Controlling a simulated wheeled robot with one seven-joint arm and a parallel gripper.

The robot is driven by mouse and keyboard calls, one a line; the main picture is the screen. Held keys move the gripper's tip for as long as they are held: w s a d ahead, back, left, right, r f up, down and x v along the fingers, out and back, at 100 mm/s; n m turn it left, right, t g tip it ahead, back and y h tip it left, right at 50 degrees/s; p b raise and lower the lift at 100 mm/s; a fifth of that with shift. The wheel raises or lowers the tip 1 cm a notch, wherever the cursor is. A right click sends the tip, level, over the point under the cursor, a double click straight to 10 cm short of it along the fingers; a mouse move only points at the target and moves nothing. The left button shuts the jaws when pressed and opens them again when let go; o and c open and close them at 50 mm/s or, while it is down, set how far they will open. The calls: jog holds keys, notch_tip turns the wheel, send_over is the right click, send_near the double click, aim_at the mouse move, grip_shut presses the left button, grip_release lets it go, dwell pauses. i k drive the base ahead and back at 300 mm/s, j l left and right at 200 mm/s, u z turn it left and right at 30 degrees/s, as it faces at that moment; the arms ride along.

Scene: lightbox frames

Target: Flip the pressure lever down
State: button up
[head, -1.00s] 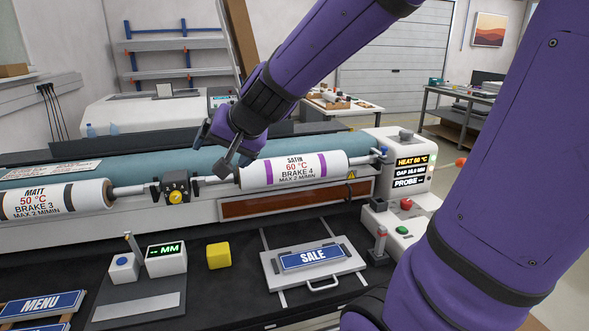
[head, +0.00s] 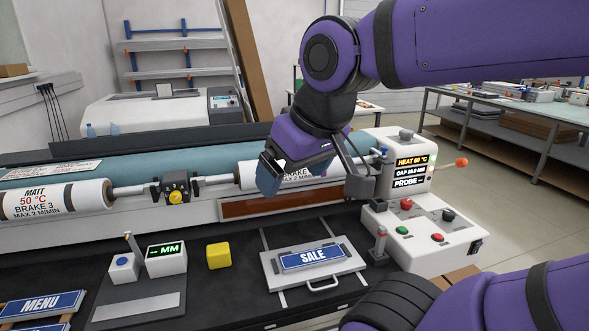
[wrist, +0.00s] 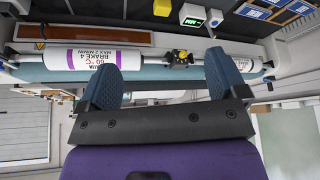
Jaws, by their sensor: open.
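A lever with an orange ball knob (head: 461,162) sticks out to the right from the side of the white control unit (head: 400,150). Its rod points right and slightly upward. My gripper (head: 272,177) is in front of the roller marked 60 °C, well to the left of the lever, and is empty. In the wrist view my gripper (wrist: 163,72) shows two blue fingers spread wide, with the laminator rollers beyond them. The lever does not show in the wrist view.
The control box (head: 425,232) with red, green and black buttons stands below the lever. A SALE sign (head: 311,257) lies on a white tray, near a yellow block (head: 218,256). A workbench (head: 520,115) stands behind at right. Floor right of the unit is clear.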

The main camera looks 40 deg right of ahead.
aim_at(460, 163)
jog(key=k+l, duration=0.3)
jog(key=l+z, duration=0.1)
jog(key=z, duration=1.75)
jog(key=j+u, duration=0.25)
jog(key=i+l, duration=0.05)
jog(key=l, duration=0.05)
